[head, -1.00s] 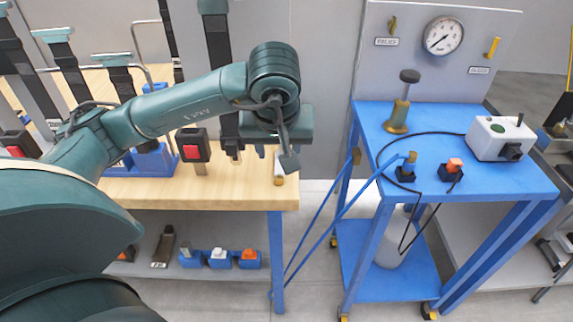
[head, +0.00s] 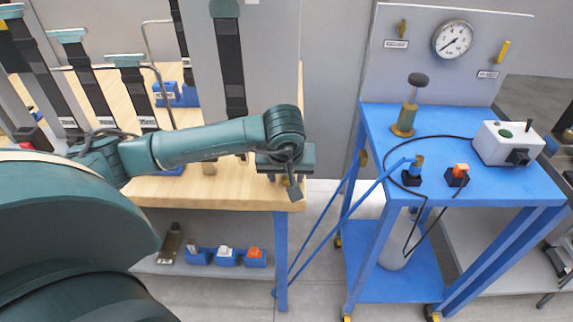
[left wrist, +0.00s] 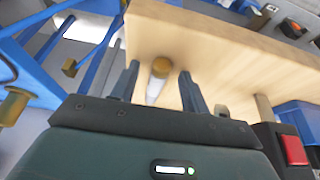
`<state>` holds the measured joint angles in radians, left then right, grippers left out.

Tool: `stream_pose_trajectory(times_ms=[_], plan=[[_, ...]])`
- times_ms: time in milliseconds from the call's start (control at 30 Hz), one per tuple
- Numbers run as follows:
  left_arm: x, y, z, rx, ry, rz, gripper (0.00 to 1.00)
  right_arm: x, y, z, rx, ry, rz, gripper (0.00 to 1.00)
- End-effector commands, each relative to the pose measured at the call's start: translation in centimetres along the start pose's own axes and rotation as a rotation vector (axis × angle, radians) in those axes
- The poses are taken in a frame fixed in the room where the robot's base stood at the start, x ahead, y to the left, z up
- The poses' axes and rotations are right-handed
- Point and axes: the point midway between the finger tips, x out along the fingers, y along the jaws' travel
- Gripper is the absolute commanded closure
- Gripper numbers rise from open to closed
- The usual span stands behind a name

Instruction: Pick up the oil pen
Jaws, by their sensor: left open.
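The oil pen (left wrist: 159,70) shows in the left wrist view as a small pale body with a brown-gold end, near the edge of the wooden bench (left wrist: 215,60). My left gripper (left wrist: 160,76) is open, with one finger on each side of the pen in that view. I cannot tell whether either finger touches it. In the head view my left gripper (head: 285,178) hangs low over the right front corner of the bench and hides most or all of the pen. My right gripper is not in view.
A block with a red button (left wrist: 293,150) and a blue holder (left wrist: 297,115) stand on the bench. A blue cart (head: 465,190) with a gauge panel (head: 430,60) stands to the right, across a gap. Several small holders (head: 226,257) sit on the lower shelf.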

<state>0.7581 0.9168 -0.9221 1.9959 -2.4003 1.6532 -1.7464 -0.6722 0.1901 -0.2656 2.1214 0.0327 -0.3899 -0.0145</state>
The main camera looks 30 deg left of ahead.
Motion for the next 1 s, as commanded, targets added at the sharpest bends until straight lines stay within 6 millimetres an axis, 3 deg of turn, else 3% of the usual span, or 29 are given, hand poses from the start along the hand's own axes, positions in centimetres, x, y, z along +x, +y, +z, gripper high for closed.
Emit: stream_pose_trajectory(times_ms=[67, 633, 1000], plan=[[-0.02, 0.02, 0.01, 0.000, 0.000, 0.000, 0.54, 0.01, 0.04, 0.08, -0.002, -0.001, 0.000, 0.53], [-0.07, 0.03, 0.00, 0.000, 0.000, 0.001, 1.00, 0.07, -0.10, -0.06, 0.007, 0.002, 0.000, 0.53], [-0.07, 0.03, -0.01, 0.000, 0.000, 0.001, 1.00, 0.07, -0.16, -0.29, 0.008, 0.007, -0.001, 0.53]])
